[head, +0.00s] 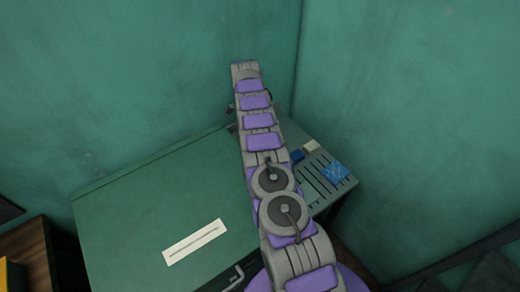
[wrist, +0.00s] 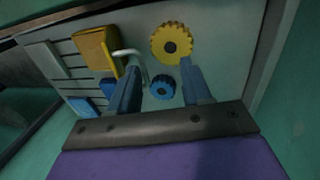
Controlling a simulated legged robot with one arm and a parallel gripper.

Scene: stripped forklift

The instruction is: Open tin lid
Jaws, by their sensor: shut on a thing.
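I cannot clearly pick out a tin lid in either view. In the wrist view, the two blue-grey fingers of my gripper (wrist: 160,68) stand apart over a pale panel. A blue gear-shaped piece (wrist: 162,88) shows between the fingers. A yellow gear-shaped piece (wrist: 171,43) is just beyond the tips. A pale curved hook (wrist: 130,57) passes close to the left finger; I cannot tell whether they touch. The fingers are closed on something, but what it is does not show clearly. In the head view, my arm hides the gripper.
A green flat surface (head: 150,215) with a white strip (head: 195,242) and a bent pale handle (head: 232,279) lies left of my arm. The slotted panel (head: 311,189) with a blue piece (head: 336,172) is to the right. Green walls (head: 170,75) meet in a corner behind.

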